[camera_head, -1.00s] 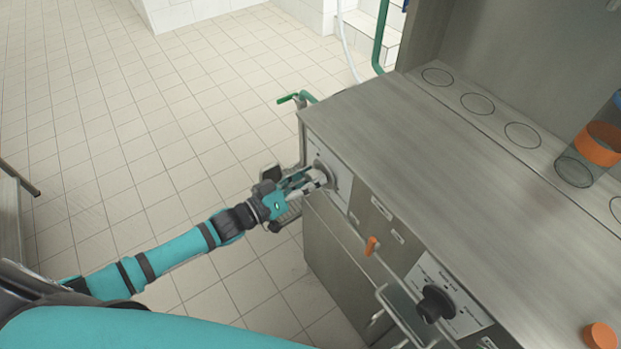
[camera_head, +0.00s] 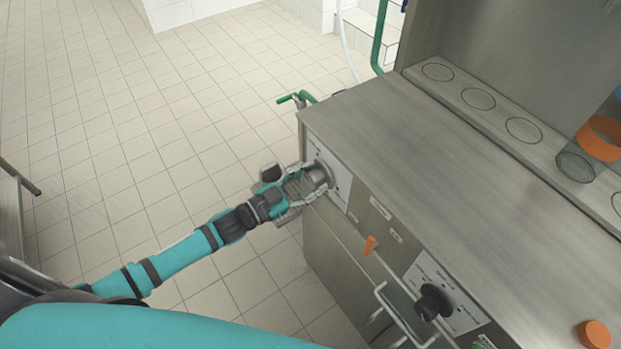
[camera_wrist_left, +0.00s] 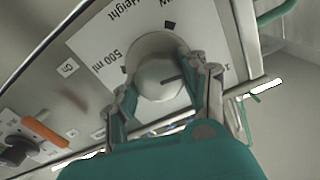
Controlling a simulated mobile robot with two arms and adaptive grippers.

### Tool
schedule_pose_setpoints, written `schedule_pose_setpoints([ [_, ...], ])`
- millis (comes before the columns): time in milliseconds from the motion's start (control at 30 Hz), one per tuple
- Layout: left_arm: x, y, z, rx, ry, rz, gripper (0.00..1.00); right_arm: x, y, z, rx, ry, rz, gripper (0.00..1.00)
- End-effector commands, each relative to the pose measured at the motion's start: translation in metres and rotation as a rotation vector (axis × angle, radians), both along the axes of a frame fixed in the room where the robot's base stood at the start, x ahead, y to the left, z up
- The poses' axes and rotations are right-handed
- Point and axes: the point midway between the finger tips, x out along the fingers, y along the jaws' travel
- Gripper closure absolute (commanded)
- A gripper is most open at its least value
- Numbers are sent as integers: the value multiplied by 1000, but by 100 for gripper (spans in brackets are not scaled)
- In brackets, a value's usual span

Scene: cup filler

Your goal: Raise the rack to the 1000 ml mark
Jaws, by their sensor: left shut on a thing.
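My left gripper (camera_head: 303,184) is shut on the round grey height knob (camera_head: 325,171) on the machine's front panel. In the left wrist view its two fingers (camera_wrist_left: 163,88) sit on either side of the knob (camera_wrist_left: 158,78). The knob's dark pointer line points right, toward a label starting with "1" (camera_wrist_left: 227,70) that a finger partly hides. The "500 ml" label (camera_wrist_left: 108,60) is on the left of the dial. The rack (camera_head: 500,115), a narrow steel shelf with ring marks, runs along the back of the counter. My right gripper is out of view.
An orange lever (camera_head: 370,244), a black knob (camera_head: 434,303) and a rail handle (camera_head: 400,315) stick out from the front. Tiled floor (camera_head: 120,130) left of the machine is open.

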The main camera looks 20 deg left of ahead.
Motion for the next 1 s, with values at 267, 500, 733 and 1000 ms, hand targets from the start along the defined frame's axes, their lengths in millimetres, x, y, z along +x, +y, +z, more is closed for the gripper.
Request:
schedule_pose_setpoints([
  [267, 0, -1, -1, 189, -148, 1, 88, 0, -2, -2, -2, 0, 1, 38],
  [500, -1, -1, -1, 308, -240, 0, 88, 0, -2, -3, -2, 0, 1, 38],
  [733, -1, -1, -1, 370, -288, 0, 88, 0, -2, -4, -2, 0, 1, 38],
  [1000, -1, -1, -1, 392, -304, 0, 88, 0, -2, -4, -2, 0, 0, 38],
])
